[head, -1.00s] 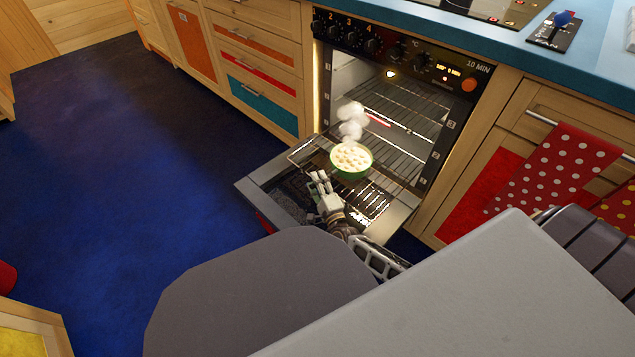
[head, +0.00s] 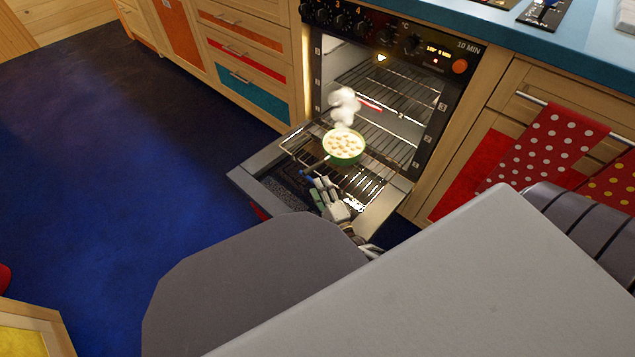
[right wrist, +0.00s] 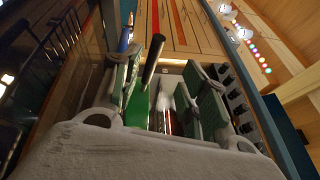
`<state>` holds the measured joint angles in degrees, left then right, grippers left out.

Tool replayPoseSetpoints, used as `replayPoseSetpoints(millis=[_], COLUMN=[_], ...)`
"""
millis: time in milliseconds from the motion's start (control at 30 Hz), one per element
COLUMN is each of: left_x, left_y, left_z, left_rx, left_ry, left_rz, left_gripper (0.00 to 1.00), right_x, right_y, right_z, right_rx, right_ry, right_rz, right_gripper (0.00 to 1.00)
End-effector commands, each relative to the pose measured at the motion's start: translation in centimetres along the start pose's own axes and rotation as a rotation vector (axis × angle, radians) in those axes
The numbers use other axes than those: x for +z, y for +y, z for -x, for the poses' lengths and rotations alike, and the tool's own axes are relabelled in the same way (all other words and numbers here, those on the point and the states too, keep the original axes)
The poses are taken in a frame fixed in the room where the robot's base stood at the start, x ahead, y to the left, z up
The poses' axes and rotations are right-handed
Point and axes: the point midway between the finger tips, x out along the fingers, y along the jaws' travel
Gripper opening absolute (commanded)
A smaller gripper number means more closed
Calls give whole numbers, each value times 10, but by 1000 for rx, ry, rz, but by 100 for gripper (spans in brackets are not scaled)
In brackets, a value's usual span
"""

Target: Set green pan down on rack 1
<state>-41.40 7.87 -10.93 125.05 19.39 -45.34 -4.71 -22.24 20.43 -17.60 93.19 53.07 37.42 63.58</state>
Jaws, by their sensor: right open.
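The green pan (head: 343,158) is round, with pale round pieces of food inside and white steam above it. It stands upright, apparently on a wire rack (head: 371,183) that sticks out of the open oven. I cannot read which rack number this is. Its dark handle points to the lower left in the head view. My right gripper (head: 318,183) is open just below the handle. In the right wrist view the dark handle (right wrist: 153,58) shows between the spread fingers, with a green part of the pan (right wrist: 137,106) behind. My left gripper is out of view.
The lowered oven door (head: 262,192) lies under the rack. More racks (head: 385,95) are inside the lit oven. A spotted red towel (head: 550,148) hangs at the right. Blue floor (head: 120,180) is clear at the left.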

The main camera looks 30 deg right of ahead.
Motion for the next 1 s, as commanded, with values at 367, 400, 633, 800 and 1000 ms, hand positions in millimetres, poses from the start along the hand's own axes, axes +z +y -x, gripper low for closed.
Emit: replayPoseSetpoints(millis=[367,400,633,800,1000], left_x=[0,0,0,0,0], left_y=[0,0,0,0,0], left_z=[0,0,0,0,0], left_rx=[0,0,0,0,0], left_ry=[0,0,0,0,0], left_rz=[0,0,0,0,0], left_gripper=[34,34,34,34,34], right_x=[0,0,0,0,0], right_y=[0,0,0,0,0], right_z=[28,29,30,30,30], right_rx=[0,-1,-1,-1,-1], right_ry=[-1,-1,0,0,0], right_rz=[2,2,2,2,1], right_gripper=[43,43,43,43,43])
